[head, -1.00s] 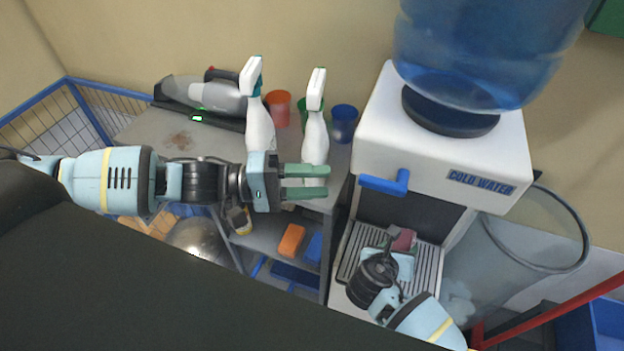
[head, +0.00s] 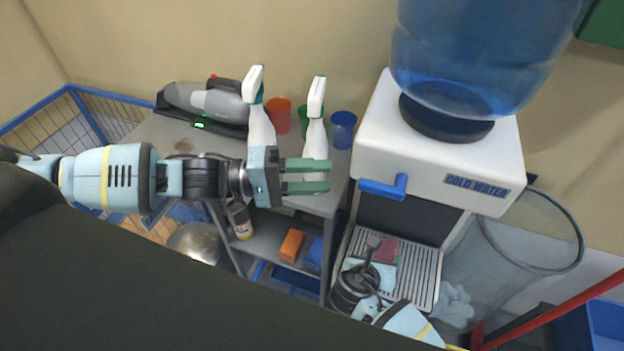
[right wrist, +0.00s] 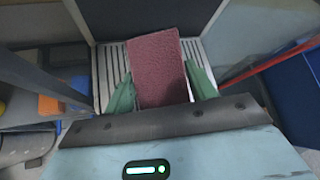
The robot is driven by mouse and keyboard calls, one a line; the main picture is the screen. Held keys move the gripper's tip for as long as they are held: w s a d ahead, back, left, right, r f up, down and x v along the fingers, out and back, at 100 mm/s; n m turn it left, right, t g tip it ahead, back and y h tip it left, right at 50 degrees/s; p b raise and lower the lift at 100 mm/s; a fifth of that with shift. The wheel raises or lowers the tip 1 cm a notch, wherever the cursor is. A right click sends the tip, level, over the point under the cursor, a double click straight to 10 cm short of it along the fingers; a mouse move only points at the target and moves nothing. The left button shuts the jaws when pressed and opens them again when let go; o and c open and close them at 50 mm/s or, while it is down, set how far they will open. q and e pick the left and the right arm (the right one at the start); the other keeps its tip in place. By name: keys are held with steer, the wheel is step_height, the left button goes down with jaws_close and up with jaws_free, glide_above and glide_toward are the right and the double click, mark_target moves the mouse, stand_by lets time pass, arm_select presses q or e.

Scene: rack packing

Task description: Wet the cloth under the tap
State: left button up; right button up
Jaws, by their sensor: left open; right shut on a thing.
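The cloth (right wrist: 159,68) is a dark red, flat rectangle. My right gripper (right wrist: 162,88) is shut on it, with a green finger at each side. In the head view the cloth (head: 384,250) shows over the drip tray (head: 426,272) of the water dispenser, partly hidden by my right gripper (head: 376,268). The blue tap (head: 384,188) sticks out of the dispenser's white front, above and behind the cloth. I see no water running. My left gripper (head: 305,176) is open and empty, in front of the white spray bottles.
The water dispenser (head: 440,160) carries a large blue bottle (head: 480,55). Two spray bottles (head: 316,130), several cups (head: 343,128) and a handheld vacuum (head: 205,103) stand on the grey shelf unit. A mesh bin (head: 520,235) and red bar (head: 545,315) are at right.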

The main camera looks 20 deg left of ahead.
arm_select(q)
steer(key=shift+r+p, duration=0.3)
steer(key=shift+r, duration=0.65)
arm_select(e)
steer(key=shift+s+a, duration=1.3)
steer(key=shift+a, duration=0.05)
arm_select(q)
steer(key=shift+r, duration=0.2)
arm_select(e)
steer(key=s+a+r, duration=0.3)
steer(key=r, duration=0.1)
steer(key=shift+s+a, duration=0.15)
steer(key=shift+a, duration=0.2)
stand_by(0.7)
arm_select(q)
steer(key=shift+s, duration=0.1)
arm_select(e)
steer(key=shift+s, duration=0.1)
